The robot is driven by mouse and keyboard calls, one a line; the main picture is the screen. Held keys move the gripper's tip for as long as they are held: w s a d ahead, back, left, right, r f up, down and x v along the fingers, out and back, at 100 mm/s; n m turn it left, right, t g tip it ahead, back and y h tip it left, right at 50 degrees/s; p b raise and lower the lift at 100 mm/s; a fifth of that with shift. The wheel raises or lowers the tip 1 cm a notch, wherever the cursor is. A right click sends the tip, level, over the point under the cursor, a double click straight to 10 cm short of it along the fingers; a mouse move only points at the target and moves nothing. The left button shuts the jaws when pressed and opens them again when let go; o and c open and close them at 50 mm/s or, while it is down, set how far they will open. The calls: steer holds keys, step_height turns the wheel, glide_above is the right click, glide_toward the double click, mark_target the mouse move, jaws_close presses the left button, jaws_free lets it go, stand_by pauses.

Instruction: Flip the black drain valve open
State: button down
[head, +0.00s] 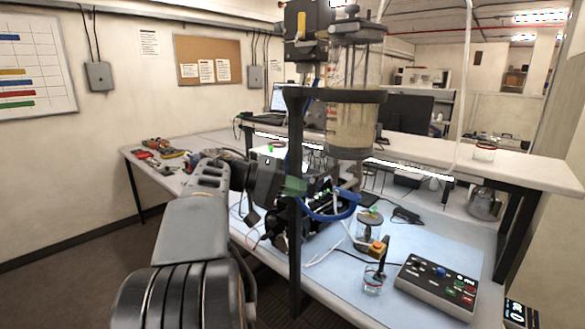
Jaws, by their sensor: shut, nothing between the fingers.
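The clear sealed cylinder (352,118) is held upright in a dark frame above the bench, with cloudy tan contents in its lower part. An upright black piece with an orange part (379,249) stands over a small glass jar (373,282) on the bench; I cannot tell for sure whether it is the drain valve. My arm reaches in from the lower left. My gripper (268,215) is shut and empty, left of the dark frame post and partly lost against dark parts. It is apart from the orange and black piece.
A dark upright post (295,240) stands close to my gripper. A blue hose (330,213) curves right of it. A grey control box (438,285) with buttons sits at the bench's right front. Another jar (370,228) and loose cables lie on the pale blue mat (460,240).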

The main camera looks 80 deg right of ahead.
steer(key=w+a+r, duration=0.1)
steer(key=w+r, duration=0.1)
steer(key=w, duration=1)
steer(key=shift+w+r, duration=0.25)
steer(key=shift+w, duration=0.15)
